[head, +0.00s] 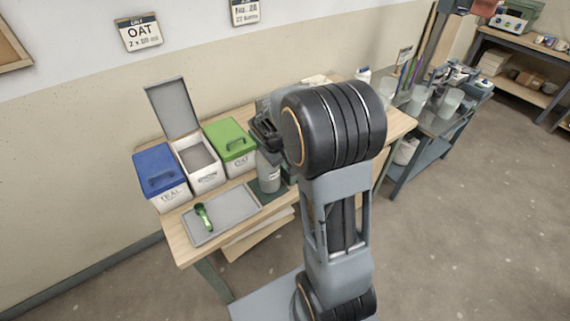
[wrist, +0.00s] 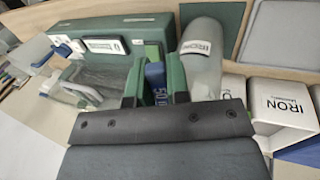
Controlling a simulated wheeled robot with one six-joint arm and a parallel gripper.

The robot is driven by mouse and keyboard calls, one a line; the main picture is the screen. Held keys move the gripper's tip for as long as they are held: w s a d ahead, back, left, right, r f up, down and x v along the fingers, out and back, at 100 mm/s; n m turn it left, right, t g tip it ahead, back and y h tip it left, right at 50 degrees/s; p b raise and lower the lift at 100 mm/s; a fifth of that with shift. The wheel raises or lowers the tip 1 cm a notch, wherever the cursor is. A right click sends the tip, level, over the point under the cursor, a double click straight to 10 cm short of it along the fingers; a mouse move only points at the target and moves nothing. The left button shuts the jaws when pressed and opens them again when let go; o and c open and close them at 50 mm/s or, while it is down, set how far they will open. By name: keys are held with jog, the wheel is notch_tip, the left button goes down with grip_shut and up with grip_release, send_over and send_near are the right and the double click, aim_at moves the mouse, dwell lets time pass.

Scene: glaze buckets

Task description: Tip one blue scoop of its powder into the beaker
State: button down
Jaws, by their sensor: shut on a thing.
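My gripper (wrist: 156,72) is shut on a blue piece marked with "50" (wrist: 156,84), which looks like the blue scoop's handle. Its bowl and any powder are hidden. In the head view my gripper (head: 264,134) is above the table, near a grey bottle (head: 268,176), and the scoop cannot be made out. In the wrist view a clear vessel (wrist: 78,84), probably the beaker, is left of the fingers. It is partly hidden, and I cannot tell what is in it.
A green box with a small display (wrist: 102,46) is beyond the fingers. The labelled bottle (wrist: 200,62) stands close to the right finger. A blue-lidded bin (head: 160,170), an open bin (head: 204,180) and a green-lidded bin (head: 230,142) line the wall. A tray (head: 232,207) holds a green scoop (head: 203,216).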

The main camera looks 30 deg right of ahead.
jog(key=shift+r+h+b, duration=0.1)
jog(key=shift+h+b, duration=1.1)
jog(key=shift+b, duration=0.95)
jog(key=shift+r+h+b, duration=0.2)
jog(key=shift+h+b, duration=0.1)
jog(key=shift+b, duration=0.15)
jog(key=shift+s+d+f, duration=0.1)
jog(key=shift+d, duration=0.35)
jog(key=shift+t+h+b, duration=0.3)
jog(key=shift+b, duration=0.55)
jog(key=shift+a+r+h+b, duration=0.1)
jog(key=shift+r+h+b, duration=0.15)
jog(key=shift+h+b, duration=1.45)
jog(key=shift+r+b, duration=0.15)
jog(key=shift+b, duration=0.4)
jog(key=shift+b, duration=0.6)
jog(key=shift+a+r+t+h+b, duration=0.1)
jog(key=shift+a+t+h+b, duration=0.15)
jog(key=shift+h+b, duration=1.1)
jog(key=shift+r+b, duration=0.25)
jog(key=shift+b, duration=0.3)
